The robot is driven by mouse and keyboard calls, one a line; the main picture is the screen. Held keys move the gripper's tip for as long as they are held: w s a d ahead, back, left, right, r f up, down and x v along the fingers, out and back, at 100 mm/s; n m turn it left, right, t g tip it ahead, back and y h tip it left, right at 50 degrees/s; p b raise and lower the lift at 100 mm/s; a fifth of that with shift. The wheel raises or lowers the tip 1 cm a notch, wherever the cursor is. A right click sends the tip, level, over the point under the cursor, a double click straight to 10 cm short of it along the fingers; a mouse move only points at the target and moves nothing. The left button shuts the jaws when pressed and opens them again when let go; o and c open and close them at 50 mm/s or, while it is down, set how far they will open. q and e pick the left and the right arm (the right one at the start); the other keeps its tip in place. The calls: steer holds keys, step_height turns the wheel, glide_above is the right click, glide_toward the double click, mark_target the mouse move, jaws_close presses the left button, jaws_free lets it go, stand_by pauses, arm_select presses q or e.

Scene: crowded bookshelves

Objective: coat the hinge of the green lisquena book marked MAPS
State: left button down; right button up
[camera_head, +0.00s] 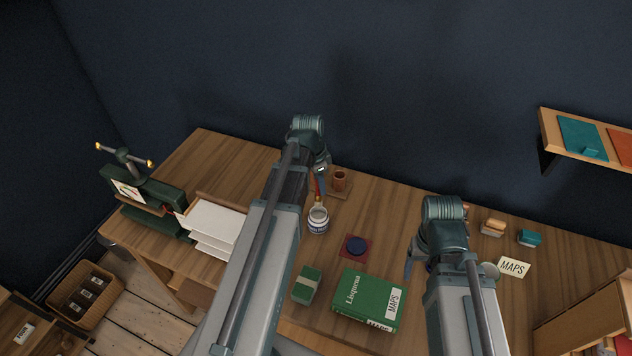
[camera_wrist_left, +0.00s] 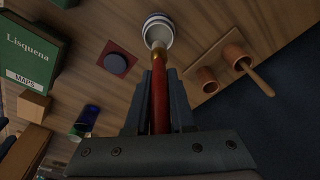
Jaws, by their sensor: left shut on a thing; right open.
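The green Lisquena book (camera_head: 362,294) lies flat on the table with white MAPS labels; it also shows at the left of the left wrist view (camera_wrist_left: 38,42). My left gripper (camera_head: 320,174) is shut on a red-handled brush (camera_wrist_left: 160,100) with a gold ferrule. The brush points down at a white jar with a dark label (camera_head: 318,222), whose mouth shows in the left wrist view (camera_wrist_left: 158,34). The brush end is at the jar mouth; I cannot tell how deep it is. My right gripper (camera_head: 413,264) is open, right of the book's far side.
A dark blue disc on a red mat (camera_head: 356,247) and a green block (camera_head: 306,285) lie near the book. Terracotta cups (camera_wrist_left: 234,58) stand on a wooden holder behind the jar. A green press (camera_head: 145,200) and papers (camera_head: 212,220) are left. A MAPS card (camera_head: 513,268) stands right.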

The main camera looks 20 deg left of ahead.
mark_target(319, 194)
arm_select(q)
steer(key=shift+f, duration=0.15)
step_height(319, 194, down, 6)
steer(key=b, duration=0.6)
steer(key=shift+f+b, duration=0.35)
steer(key=shift+b, duration=0.15)
stand_by(2.0)
steer(key=shift+r, duration=0.1)
step_height(319, 194, up, 7)
steer(key=p, duration=0.7)
stand_by(0.6)
